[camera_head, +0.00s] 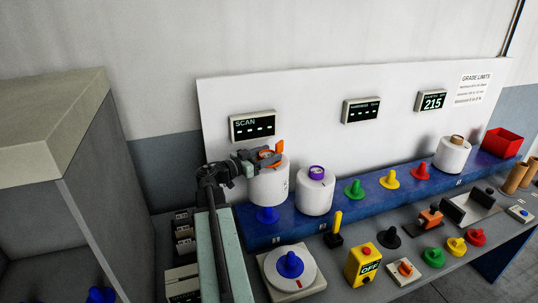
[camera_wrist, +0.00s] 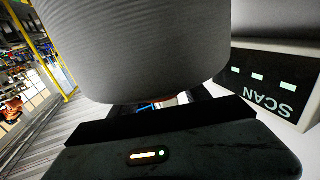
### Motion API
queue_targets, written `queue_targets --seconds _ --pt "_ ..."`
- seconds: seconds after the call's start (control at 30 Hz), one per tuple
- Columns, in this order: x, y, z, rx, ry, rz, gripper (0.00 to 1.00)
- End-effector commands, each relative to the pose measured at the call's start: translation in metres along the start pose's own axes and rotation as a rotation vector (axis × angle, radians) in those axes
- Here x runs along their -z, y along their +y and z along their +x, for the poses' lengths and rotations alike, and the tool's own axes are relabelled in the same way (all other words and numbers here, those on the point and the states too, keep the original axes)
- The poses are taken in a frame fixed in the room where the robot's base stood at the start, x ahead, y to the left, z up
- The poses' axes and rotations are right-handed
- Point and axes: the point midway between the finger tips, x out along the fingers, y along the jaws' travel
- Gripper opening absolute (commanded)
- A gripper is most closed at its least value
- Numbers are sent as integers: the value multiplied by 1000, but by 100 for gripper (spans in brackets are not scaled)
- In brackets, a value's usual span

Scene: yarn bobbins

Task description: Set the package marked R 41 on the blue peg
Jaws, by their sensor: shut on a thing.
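A white yarn package (camera_head: 268,187) with orange at its top is held by my gripper (camera_head: 264,160) at the left end of the blue shelf. It appears upright. Its marking is too small to read. A blue peg (camera_head: 267,215) shows directly below it; I cannot tell whether the peg tip is inside the package. In the wrist view the package (camera_wrist: 140,45) fills the top, close to the dark gripper body (camera_wrist: 150,135). Another blue peg (camera_head: 290,264) stands on a white round plate in front.
A white package with a purple core (camera_head: 315,192) stands close on the right. Green (camera_head: 354,188), yellow (camera_head: 390,179) and red (camera_head: 420,171) pegs on the shelf are bare. A SCAN display (camera_head: 252,126) is on the panel behind. A yellow OFF box (camera_head: 363,266) stands in front.

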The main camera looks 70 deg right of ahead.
Motion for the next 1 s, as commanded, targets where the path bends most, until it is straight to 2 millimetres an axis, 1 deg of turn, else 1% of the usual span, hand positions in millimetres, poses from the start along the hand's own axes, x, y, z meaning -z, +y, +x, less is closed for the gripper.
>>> queue_targets --seconds 0.27,0.37,0.6,0.67,1.0 --pt "2 0 0 0 4 -1 0" --pt "-4 0 0 0 4 -1 0" --pt "-27 0 0 0 4 -1 0" --pt "-30 0 0 0 4 -1 0" --pt "-32 0 0 0 4 -1 0"
